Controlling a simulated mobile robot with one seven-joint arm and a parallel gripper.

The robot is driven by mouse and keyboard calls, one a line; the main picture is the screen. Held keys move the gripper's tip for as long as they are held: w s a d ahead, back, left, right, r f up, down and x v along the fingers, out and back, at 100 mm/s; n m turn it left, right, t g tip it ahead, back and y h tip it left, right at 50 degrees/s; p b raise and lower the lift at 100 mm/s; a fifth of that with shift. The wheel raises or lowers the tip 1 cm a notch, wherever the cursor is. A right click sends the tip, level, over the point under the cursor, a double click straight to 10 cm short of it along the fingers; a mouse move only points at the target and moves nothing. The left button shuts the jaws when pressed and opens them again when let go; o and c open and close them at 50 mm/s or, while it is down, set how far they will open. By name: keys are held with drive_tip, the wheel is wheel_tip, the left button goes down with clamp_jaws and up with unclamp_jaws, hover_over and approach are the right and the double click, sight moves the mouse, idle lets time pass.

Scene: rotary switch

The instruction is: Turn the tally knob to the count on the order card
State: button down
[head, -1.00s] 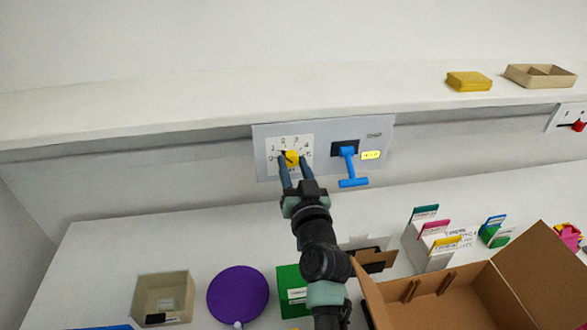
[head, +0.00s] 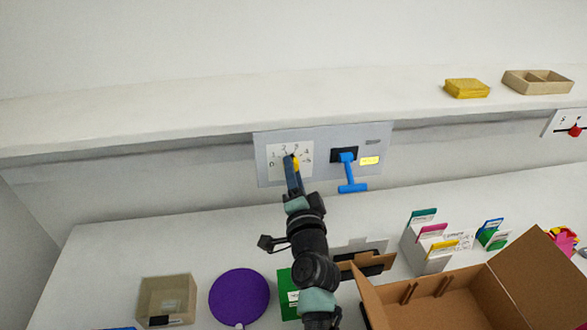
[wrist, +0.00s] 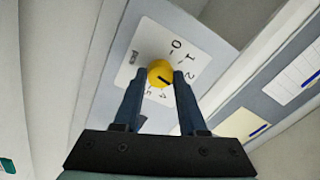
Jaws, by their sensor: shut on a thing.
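The yellow tally knob (head: 295,163) sits on a white dial plate (head: 277,171) numbered around its edge, on the grey wall panel. In the wrist view the knob (wrist: 160,74) has a dark pointer mark and lies between my two blue fingertips. My gripper (wrist: 161,78) is shut on the knob; in the head view my gripper (head: 292,165) hides part of it. In the wrist view the mark slants toward the 2–3 side, but the exact number is unclear. Lined pale papers (wrist: 290,78) show at the right of the wrist view; I cannot tell whether either is the order card.
A blue T-handle (head: 349,173) and a small yellow label (head: 370,160) are right of the dial. A shelf (head: 220,101) runs above the panel. An open cardboard box (head: 455,300), a card rack (head: 428,252) and a purple disc (head: 239,296) are below.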

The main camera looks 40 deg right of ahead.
drive_tip(key=shift+a+m+g+p, duration=0.1)
drive_tip(key=shift+m+g+p, duration=0.2)
drive_tip(key=shift+m+p, duration=2.55)
drive_tip(key=shift+m+g+p, duration=0.25)
drive_tip(key=shift+m+g, duration=0.05)
drive_tip(key=shift+m, duration=5.05)
drive_tip(key=shift+c, duration=2.3)
unclamp_jaws()
drive_tip(key=p+v, duration=0.4)
drive_tip(key=v, duration=0.8)
drive_tip(key=shift+s+a, duration=0.3)
drive_tip(key=shift+a, duration=0.05)
